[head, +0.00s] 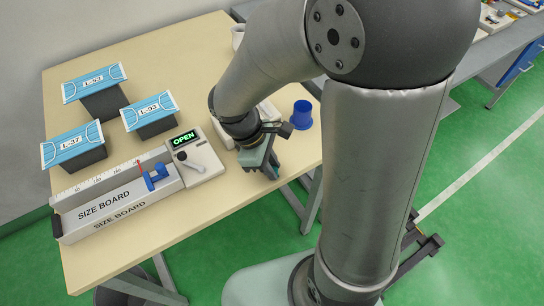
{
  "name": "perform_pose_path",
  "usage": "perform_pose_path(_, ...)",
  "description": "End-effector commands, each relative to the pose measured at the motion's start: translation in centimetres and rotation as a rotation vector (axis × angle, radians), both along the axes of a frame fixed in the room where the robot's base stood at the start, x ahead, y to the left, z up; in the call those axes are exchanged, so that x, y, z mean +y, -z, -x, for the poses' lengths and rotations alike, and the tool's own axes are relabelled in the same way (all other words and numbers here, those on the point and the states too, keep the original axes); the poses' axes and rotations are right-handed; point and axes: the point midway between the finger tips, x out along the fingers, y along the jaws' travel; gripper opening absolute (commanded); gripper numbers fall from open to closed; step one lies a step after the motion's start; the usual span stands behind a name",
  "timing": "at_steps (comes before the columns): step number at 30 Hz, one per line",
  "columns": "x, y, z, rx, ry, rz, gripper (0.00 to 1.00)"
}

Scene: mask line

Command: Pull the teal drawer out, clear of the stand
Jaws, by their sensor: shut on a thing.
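My gripper (270,170) points down at the right part of the bench, just right of the size board. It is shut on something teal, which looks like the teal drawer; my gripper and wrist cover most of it. A pale, light-coloured body (266,112), perhaps the stand, shows partly behind my wrist. I cannot tell how far the drawer is out of it.
The size board (120,204) lies along the bench's front, with a blue slider (155,177) and a lit "OPEN" display (184,138). Several blue masks on dark blocks stand behind. A blue cup (302,114) stands right of my wrist. The bench (190,228) is clear in front.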

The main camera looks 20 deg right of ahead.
Motion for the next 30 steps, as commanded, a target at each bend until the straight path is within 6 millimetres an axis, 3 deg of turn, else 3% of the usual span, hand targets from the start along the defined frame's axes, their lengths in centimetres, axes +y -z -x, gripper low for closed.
perform_pose_path(3,0.0,-0.1,-0.1,-0.001,0.0,0.0,0.0)
perform_pose_path(4,0.0,-0.1,-0.1,-0.001,0.0,0.0,0.29)
perform_pose_path(17,0.3,-1.0,-0.4,-0.005,-0.002,-0.001,0.29)
perform_pose_path(30,3.7,-10.1,-2.2,-0.005,-0.002,-0.002,0.29)
